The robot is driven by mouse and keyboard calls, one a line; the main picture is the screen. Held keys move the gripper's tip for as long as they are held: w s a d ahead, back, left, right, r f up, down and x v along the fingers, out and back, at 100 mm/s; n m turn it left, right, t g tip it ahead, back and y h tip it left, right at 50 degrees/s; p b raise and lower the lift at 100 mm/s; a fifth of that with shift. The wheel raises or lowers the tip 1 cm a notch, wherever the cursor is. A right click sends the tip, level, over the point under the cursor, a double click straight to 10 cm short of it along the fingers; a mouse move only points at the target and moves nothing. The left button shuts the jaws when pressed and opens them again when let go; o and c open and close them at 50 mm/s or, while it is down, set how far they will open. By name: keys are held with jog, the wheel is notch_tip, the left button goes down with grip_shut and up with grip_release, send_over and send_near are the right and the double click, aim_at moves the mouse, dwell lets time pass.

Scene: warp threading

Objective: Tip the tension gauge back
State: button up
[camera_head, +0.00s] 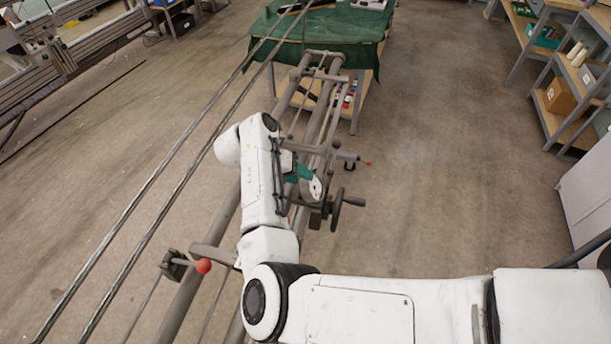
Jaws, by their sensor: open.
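What looks like the tension gauge (316,187), a small pale dial face on a teal body, sits on the grey metal frame (329,120) in the middle of the view. It looks tilted. My gripper (288,166) is largely hidden behind my white forearm; only a dark part shows, close to the teal body on its left. It is open. I cannot tell whether it touches the gauge.
A black handwheel (338,208) with a crank sticks out right of the gauge. A red-knobbed lever (203,266) is at lower left. Long rails run along the left. A green-covered table (325,27) stands behind, shelves (568,100) at right. Floor between is clear.

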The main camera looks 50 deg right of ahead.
aim_at(313, 188)
jog(key=shift+x, duration=1.95)
